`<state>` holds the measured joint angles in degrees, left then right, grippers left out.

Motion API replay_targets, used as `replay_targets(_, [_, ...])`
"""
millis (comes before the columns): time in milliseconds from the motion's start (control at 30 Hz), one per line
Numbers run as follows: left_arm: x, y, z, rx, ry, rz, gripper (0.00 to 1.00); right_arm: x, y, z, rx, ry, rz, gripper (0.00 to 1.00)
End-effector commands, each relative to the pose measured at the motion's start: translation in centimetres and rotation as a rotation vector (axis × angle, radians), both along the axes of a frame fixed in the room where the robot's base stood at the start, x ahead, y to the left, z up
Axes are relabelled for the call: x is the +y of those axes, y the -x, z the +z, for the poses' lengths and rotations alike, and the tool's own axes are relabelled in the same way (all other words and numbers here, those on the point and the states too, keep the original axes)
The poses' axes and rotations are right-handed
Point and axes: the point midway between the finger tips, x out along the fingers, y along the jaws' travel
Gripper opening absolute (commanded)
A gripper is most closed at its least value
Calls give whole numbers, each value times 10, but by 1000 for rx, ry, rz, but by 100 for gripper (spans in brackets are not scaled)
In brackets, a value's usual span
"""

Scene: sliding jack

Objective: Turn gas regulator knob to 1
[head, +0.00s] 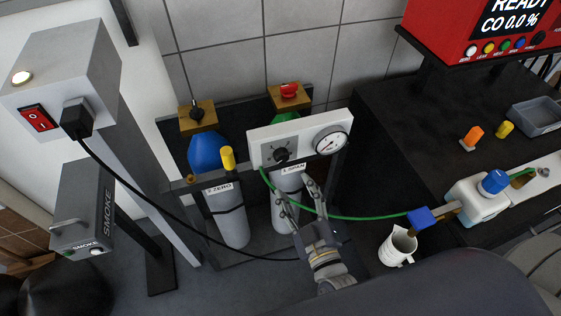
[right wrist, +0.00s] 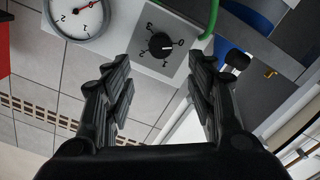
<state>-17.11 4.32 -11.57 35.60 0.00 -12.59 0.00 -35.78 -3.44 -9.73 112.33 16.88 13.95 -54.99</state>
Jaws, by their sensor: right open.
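My right gripper (head: 298,193) is open just in front of and below the panel. In the right wrist view the knob (right wrist: 160,44) sits ahead of the gap between the open fingers (right wrist: 160,75), and they do not touch it. Digits ring the knob, but I cannot surely read its setting. The gauge (right wrist: 76,14) shows at the upper left. My left gripper is not in view.
A green hose (head: 350,217) runs from the panel to a blue fitting (head: 424,217). Bottles labelled zero (head: 229,215) and span (head: 287,213) stand in the rack. A white mug (head: 397,247) is right of my right gripper. A black cable (head: 130,181) crosses on the left.

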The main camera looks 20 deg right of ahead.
Motion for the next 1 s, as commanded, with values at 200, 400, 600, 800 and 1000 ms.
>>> replay_targets(200, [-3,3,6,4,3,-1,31,2,-39,3,-4,-2,-1,52])
replay_targets(400, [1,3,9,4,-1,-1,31,3,-71,2,-2,-2,0,52])
replay_targets(600, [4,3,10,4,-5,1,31,3,-90,0,1,-1,1,52])
replay_targets(800, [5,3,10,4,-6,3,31,4,-95,0,2,-2,1,52])
replay_targets(1000, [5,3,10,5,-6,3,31,4,-95,0,2,-2,1,47])
